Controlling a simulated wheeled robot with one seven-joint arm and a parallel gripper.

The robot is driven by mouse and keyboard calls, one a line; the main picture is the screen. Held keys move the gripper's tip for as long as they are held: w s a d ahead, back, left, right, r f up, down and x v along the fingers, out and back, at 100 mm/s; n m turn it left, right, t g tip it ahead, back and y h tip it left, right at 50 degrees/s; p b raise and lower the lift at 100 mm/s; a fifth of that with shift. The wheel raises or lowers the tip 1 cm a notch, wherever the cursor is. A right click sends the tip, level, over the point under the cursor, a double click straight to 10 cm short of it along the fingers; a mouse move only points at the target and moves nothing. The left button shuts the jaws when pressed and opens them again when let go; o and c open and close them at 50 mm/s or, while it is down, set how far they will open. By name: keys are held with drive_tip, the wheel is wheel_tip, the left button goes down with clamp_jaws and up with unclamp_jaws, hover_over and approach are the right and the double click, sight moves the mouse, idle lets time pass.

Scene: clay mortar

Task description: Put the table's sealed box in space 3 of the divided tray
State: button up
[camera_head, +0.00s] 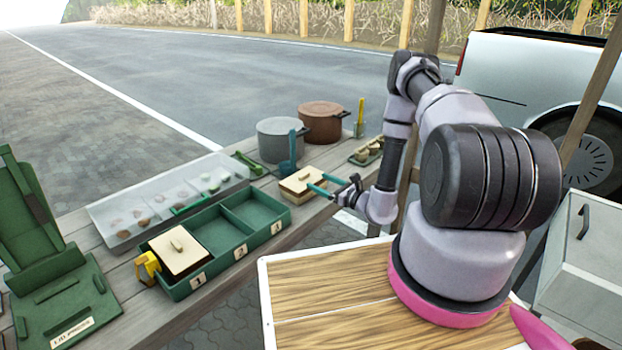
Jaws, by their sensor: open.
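The sealed box (292,187), pale with a lid, sits on the table between the divided tray and the back pots. My gripper (317,182) is open, its two teal fingers reaching in from the right at the box's right side. I cannot tell whether they touch it. The green divided tray (236,265) has spaces labelled 1, 2 and 3 along its front. Space 1, at the left, holds a cream-lidded box (179,250). Space 2 (213,233) in the middle and space 3 (250,208) at the right are empty.
A clear-lidded case (120,208) lies behind the tray. A yellow clip (148,268) touches the tray's left end.

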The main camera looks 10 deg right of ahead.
drive_tip(key=shift+s+d+r, duration=0.1)
drive_tip(key=shift+s+d, duration=0.15)
drive_tip(key=shift+s, duration=0.2)
